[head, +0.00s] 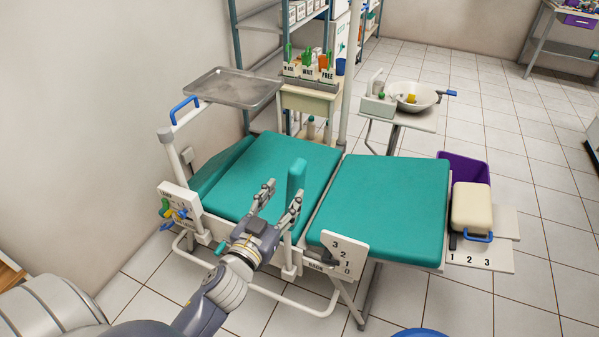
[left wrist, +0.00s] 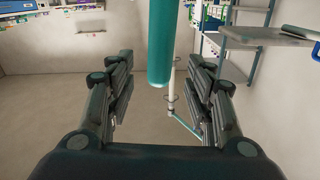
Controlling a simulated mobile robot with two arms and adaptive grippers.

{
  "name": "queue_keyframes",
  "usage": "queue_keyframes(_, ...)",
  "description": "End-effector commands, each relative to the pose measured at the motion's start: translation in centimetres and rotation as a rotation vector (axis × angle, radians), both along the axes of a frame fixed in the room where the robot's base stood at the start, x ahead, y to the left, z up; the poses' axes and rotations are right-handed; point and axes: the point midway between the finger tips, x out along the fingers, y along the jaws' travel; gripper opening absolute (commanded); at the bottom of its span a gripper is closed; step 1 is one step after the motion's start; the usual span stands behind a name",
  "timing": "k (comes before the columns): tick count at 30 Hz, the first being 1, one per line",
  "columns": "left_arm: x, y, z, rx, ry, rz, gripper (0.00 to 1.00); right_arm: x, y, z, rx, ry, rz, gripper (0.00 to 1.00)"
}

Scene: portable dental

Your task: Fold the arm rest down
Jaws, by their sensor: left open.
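The arm rest (head: 296,180) is a narrow teal pad standing upright at the near edge of the teal dental chair (head: 395,200), near the gap between its two cushions. My left gripper (head: 281,199) is open, with its fingers reaching toward the pad from the near side. In the left wrist view the arm rest (left wrist: 161,45) lies between the two spread fingers of my left gripper (left wrist: 160,85), with space visible on both sides. I cannot tell how deep the pad sits between them. My right gripper is not in view.
A metal tray (head: 236,88) on an arm stands at the back left of the chair. A numbered plate (head: 345,256) is on the near side. A cream block (head: 472,207) sits at the right end. Open tiled floor (head: 545,245) lies to the right.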

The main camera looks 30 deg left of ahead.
Motion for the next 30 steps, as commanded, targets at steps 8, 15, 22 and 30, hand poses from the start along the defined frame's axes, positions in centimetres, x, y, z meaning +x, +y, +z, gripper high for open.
queue_keyframes(8, 4.8, 0.3, 0.2, 0.002, -0.001, 0.000, 0.48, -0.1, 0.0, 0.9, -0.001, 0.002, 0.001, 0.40)
queue_keyframes(15, 7.4, 0.4, 0.1, 0.001, 0.000, 0.000, 0.48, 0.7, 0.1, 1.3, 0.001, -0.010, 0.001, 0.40)
queue_keyframes(22, 8.1, 0.5, 0.0, 0.000, 0.001, 0.000, 0.48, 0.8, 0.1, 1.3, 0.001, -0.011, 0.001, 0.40)
queue_keyframes(30, 8.1, 0.5, 0.0, 0.000, 0.001, 0.000, 0.30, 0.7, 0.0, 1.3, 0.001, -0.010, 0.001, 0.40)
